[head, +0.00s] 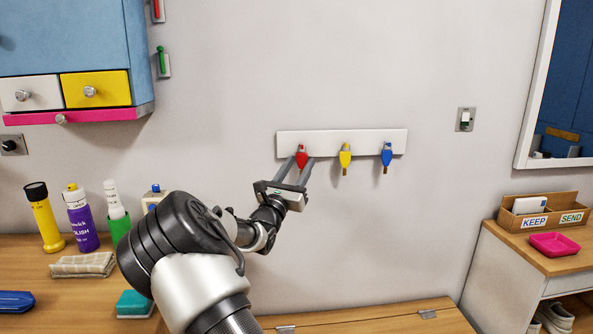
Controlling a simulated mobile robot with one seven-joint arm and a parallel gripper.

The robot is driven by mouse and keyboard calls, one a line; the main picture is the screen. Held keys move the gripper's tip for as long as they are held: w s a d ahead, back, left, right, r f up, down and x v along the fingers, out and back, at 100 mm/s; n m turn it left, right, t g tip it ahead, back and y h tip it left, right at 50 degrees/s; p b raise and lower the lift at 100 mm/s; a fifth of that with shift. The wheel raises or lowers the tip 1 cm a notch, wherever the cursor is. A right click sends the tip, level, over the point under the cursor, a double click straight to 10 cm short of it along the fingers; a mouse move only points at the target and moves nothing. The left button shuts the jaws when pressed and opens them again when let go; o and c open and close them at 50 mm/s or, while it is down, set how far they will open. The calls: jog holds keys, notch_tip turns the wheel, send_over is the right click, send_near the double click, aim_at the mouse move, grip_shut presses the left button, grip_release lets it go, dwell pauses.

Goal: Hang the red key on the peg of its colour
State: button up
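A white peg board (323,137) is fixed to the wall with several coloured hanging items in a row. The red key (301,158) is at the board's left end and looks upright; its lower part is hard to make out. My gripper (302,165) reaches up from below, one finger on each side of the red key. The fingers look apart, with a small gap beside the key's head. A yellow key (345,155) hangs in the middle and a blue key (387,155) at the right. The pegs are mostly hidden behind the key heads, so their colours do not show clearly.
A blue cabinet (65,35) with drawers hangs at upper left. Bottles, including a purple one (81,220), stand on the left worktop.

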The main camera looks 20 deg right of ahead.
jog(key=p+v, duration=0.2)
jog(key=v, duration=1.5)
jog(key=s+d+f+m+g, duration=0.1)
jog(key=s+d+m+g, duration=1.05)
jog(key=s+m, duration=0.2)
jog(key=s+a+f+m+g+y, duration=0.1)
jog(key=s+a+m+g+y, duration=0.1)
jog(key=s+m+y, duration=0.35)
jog(key=s+a+f+m+g+y, duration=0.2)
jog(key=s+a+y, duration=0.1)
jog(key=s, duration=0.6)
jog(key=s+a+r+m+t+y+p, duration=0.1)
jog(key=s+a+r+m+t+y, duration=0.25)
jog(key=a, duration=0.35)
jog(key=s+a+r+m+t+y+p, duration=0.1)
jog(key=s+a+r+m+t+y, duration=0.2)
jog(key=a, duration=0.5)
notch_tip(320, 180, up, 21)
jog(key=g+y+p, duration=0.1)
jog(key=p, duration=1.8)
jog(key=shift+w+d+n+p, duration=0.25)
jog(key=shift+w+n+p, duration=0.1)
